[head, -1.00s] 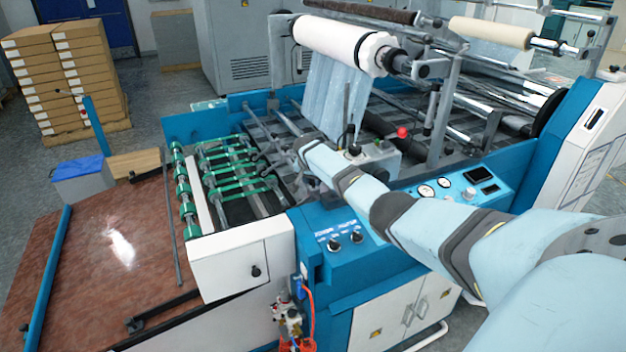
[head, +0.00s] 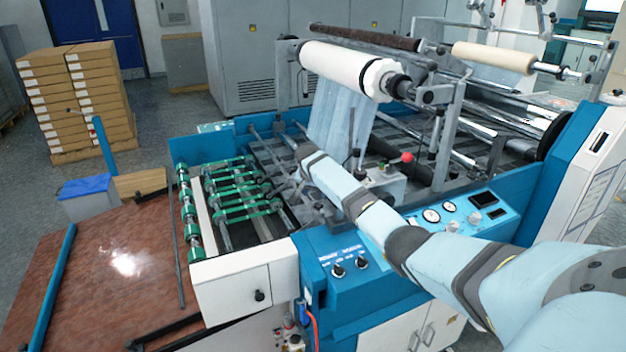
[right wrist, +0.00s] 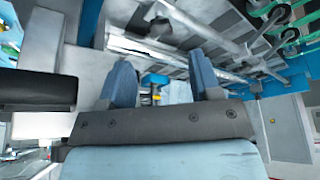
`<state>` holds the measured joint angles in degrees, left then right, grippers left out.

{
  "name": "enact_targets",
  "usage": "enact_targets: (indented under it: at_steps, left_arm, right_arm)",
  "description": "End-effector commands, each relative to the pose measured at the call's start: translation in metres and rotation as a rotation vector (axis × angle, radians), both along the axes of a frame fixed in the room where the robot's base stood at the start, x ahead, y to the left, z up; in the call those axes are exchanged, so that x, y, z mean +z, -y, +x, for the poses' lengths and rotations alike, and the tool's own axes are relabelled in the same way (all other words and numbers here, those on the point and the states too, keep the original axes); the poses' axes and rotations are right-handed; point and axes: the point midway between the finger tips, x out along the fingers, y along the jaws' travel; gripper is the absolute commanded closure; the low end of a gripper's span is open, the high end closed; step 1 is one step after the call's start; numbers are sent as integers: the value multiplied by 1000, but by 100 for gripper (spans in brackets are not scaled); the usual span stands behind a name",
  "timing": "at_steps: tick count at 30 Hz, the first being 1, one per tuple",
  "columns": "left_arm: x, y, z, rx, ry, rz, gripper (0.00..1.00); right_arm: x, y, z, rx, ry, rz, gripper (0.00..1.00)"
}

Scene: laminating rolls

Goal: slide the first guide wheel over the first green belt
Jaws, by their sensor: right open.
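The green belts (head: 243,190) run in a row over the rollers at the machine's left end. They also show at the top right of the right wrist view (right wrist: 290,30). Small grey fittings on metal bars lie near the belts; I cannot tell which is the first guide wheel. My right arm reaches over the machine's side, to the right of the belts. In the right wrist view my right gripper (right wrist: 162,80) is open, its two blue fingers apart with nothing seen between them. The arm mostly hides this gripper in the head view. My left gripper is not in view.
A white film roll (head: 345,70) hangs above the machine, with clear film coming down. A control box with a red knob (head: 407,157) stands close beside my right forearm. The reddish-brown table (head: 90,285) at left is largely clear. Stacked boxes (head: 75,100) stand behind.

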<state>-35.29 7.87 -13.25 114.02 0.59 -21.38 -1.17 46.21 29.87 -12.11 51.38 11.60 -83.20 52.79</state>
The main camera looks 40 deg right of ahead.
Motion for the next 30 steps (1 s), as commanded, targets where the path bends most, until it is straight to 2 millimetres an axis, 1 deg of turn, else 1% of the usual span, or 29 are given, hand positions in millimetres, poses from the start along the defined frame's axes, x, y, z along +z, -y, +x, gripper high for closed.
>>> enact_targets:
  at_steps: [1,3,6,9,12,17,30]
  left_arm:
    - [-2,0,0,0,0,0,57]
    - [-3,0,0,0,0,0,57]
    - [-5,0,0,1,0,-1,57]
    - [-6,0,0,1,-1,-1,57]
    - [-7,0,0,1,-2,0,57]
    - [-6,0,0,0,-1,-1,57]
    - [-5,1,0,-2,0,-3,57]
  right_arm:
    - [11,-4,-2,2,4,-2,42]
    - [25,-9,-4,1,4,-1,42]
    - [42,-15,-8,1,3,-2,42]
    - [55,-20,-10,0,2,-1,42]
    - [62,-22,-12,-1,1,-1,42]
    - [66,-24,-13,-1,1,-1,42]
    - [66,-24,-13,-1,0,0,42]
